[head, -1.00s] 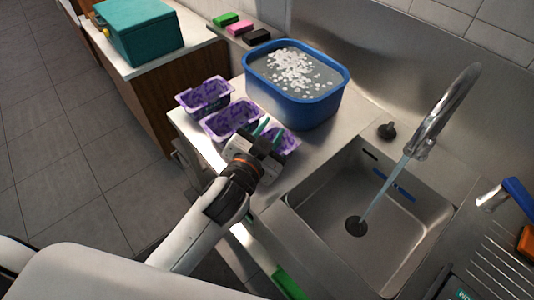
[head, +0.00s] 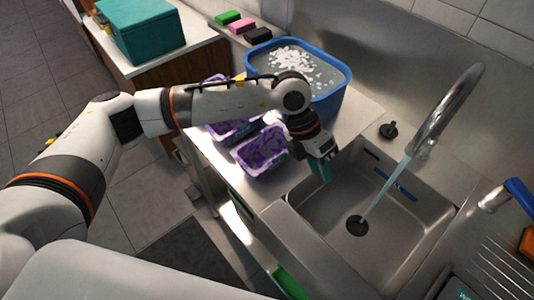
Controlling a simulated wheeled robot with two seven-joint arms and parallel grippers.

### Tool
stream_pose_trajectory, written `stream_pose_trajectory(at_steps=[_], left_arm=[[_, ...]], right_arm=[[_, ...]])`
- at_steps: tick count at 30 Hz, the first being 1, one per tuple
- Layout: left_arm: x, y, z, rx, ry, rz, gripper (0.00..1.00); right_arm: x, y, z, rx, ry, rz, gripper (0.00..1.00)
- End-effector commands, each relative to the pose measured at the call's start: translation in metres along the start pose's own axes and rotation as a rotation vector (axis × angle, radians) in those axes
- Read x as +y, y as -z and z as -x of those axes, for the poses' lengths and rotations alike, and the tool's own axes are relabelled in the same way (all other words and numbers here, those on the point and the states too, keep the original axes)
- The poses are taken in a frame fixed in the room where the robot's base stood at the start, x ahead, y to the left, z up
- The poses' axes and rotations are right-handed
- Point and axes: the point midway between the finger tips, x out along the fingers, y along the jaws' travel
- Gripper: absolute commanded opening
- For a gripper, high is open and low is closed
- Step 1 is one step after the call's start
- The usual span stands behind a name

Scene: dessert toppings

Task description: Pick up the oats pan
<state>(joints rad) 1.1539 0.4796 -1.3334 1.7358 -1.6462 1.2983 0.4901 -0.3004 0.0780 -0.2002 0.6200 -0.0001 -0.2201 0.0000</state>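Purple-patterned tubs stand in a row on the steel counter left of the sink in the head view. The nearest tub (head: 261,150) shows best. A second tub (head: 232,130) and a third tub (head: 215,81) are partly hidden behind my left arm. No label shows, so I cannot tell which, if any, is the oats pan. My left gripper (head: 322,168) points down over the left edge of the sink, right of the nearest tub and apart from it. Its teal fingertips show, with nothing visible between them, but their spacing is unclear. My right gripper is not in view.
A blue basin (head: 335,101) of water with white pieces stands behind my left arm. The sink (head: 400,215) lies under a running faucet (head: 445,105). A teal box (head: 140,30) and several sponges (head: 243,27) sit at the back left.

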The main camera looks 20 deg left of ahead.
Motion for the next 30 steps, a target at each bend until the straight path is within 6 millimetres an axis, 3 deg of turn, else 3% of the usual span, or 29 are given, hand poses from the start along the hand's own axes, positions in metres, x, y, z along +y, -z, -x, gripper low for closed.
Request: stream_pose_trajectory(at_steps=[1, 3, 7, 11, 19, 26, 30], left_arm=[[-0.031, -0.002, 0.014, -0.040, 0.133, 0.011, 0.28], [-0.064, -0.007, 0.031, -0.091, 0.281, 0.036, 0.28], [-0.100, -0.013, 0.057, -0.147, 0.447, 0.076, 0.28], [-0.112, -0.017, 0.059, -0.167, 0.497, 0.091, 0.28], [-0.132, -0.026, 0.020, -0.169, 0.494, 0.091, 0.28], [-0.139, -0.029, 0.003, -0.166, 0.493, 0.088, 0.28], [-0.142, -0.035, -0.013, -0.169, 0.492, 0.089, 0.28]], right_arm=[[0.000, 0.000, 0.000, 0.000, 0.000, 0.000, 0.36], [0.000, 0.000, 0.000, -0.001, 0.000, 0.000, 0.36], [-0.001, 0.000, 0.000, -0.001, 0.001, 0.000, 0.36], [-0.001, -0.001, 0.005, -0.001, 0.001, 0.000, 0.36], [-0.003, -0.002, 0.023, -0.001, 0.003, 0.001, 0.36], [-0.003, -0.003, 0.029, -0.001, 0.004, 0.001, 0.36], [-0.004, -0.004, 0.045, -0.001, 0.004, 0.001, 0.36]])
